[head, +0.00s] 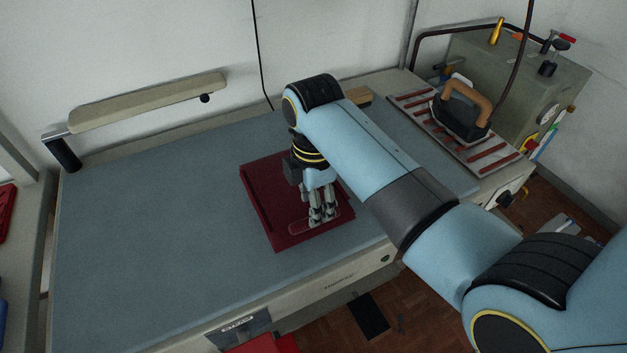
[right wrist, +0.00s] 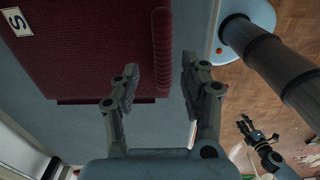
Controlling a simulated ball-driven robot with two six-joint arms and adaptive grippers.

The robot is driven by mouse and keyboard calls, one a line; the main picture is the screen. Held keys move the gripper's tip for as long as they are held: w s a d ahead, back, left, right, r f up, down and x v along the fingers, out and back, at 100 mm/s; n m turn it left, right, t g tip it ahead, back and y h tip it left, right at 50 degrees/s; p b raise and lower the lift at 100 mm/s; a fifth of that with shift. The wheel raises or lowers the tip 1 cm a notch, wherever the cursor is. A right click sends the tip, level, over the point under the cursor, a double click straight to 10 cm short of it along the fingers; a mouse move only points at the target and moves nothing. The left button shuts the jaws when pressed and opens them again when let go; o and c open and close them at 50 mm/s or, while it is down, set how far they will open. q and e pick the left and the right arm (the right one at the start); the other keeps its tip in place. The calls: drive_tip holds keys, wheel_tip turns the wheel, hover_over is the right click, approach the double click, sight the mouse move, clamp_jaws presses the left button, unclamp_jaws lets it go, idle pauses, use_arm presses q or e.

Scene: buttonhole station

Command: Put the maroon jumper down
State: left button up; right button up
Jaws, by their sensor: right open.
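The maroon jumper (head: 262,192) lies folded in a flat rectangle on the grey-blue pressing table, close to its front edge. In the right wrist view the jumper (right wrist: 85,50) fills the upper left, with a white "S" label at its far left. My right gripper (head: 322,220) points down over the jumper's front part and hides some of it. In its wrist view the two fingers (right wrist: 160,82) are apart, with the jumper's thick ribbed edge showing between them. I cannot tell whether they touch it. A dark gripper, apparently my left (right wrist: 246,123), shows small over the floor; its jaws are unclear.
An iron (head: 462,110) rests on a striped stand (head: 410,100) at the table's right end, beside a grey-green boiler box (head: 520,80). A padded sleeve arm (head: 150,103) is at the back left. The left half of the table (head: 140,230) is clear.

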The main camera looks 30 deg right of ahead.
use_arm(q)
drive_tip(key=shift+s+f, duration=0.2)
drive_tip(key=shift+s, duration=0.6)
use_arm(e)
wheel_tip(320, 180, up, 9)
drive_tip(key=shift+f, duration=0.15)
use_arm(q)
drive_tip(key=shift+w, duration=0.15)
